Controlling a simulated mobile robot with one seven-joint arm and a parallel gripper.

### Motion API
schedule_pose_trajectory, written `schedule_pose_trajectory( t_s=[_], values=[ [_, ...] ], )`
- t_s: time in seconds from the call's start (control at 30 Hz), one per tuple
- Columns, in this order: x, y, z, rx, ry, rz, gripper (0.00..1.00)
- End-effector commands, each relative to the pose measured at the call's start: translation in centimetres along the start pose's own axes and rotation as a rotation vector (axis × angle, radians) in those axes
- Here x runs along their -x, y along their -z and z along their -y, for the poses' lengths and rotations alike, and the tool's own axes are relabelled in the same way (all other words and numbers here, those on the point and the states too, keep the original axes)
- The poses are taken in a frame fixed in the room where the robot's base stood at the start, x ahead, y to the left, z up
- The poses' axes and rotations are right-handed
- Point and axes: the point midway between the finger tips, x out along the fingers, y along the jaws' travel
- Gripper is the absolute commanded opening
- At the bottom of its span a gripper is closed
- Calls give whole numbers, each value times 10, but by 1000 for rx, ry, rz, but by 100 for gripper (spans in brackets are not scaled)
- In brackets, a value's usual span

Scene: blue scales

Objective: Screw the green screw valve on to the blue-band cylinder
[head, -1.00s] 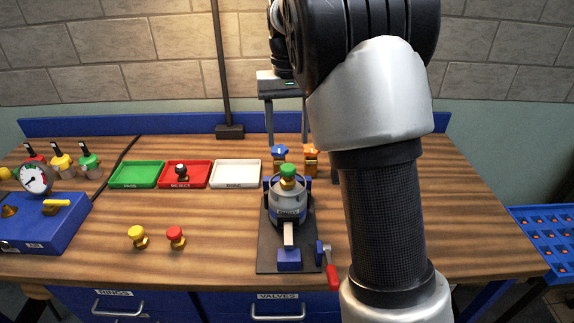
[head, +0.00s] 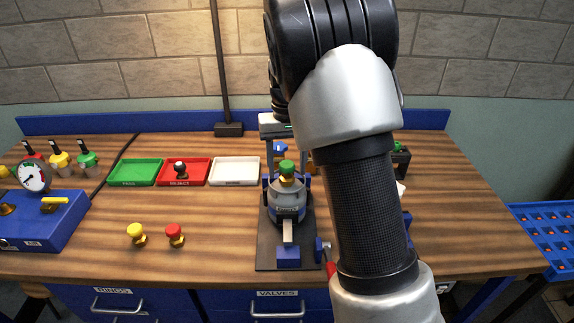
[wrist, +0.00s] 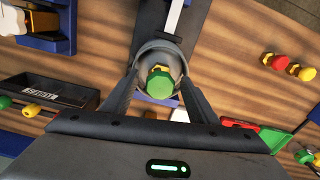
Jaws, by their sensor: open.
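The green screw valve (head: 287,167), a green knob on a brass body, stands upright on top of the grey cylinder (head: 287,196). I cannot tell how tightly it sits. The cylinder stands upright in a clamp fixture (head: 268,250) on a dark plate; its band is hard to make out. My gripper (head: 284,166) points down at the valve, its body partly behind my arm. In the wrist view, the open fingers (wrist: 160,85) lie on either side of the green knob (wrist: 160,84) with gaps.
Yellow (head: 136,232) and red (head: 175,233) valves stand on the table to the left. Green (head: 113,183), red (head: 167,182) and white (head: 216,182) trays lie behind. A blue gauge box (head: 50,232) is at far left. A black labelled bin (wrist: 45,101) is beside the fixture. My arm hides the fixture's right side.

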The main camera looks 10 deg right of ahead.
Motion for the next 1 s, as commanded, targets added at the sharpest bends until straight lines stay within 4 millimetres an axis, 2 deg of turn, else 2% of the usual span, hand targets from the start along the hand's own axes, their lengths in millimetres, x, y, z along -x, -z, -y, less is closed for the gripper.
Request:
schedule_pose_trajectory(
  t_s=[0.03, 0.3, 0.47, 1.0],
  values=[
    [0, 0, 0, 0, 0, 0, 49],
    [0, 0, 0, 0, 0, 0, 5],
    [2, 0, 0, -60, 0, 1, 5],
    [3, 0, 0, -621, 0, 0, 5]
  ],
)
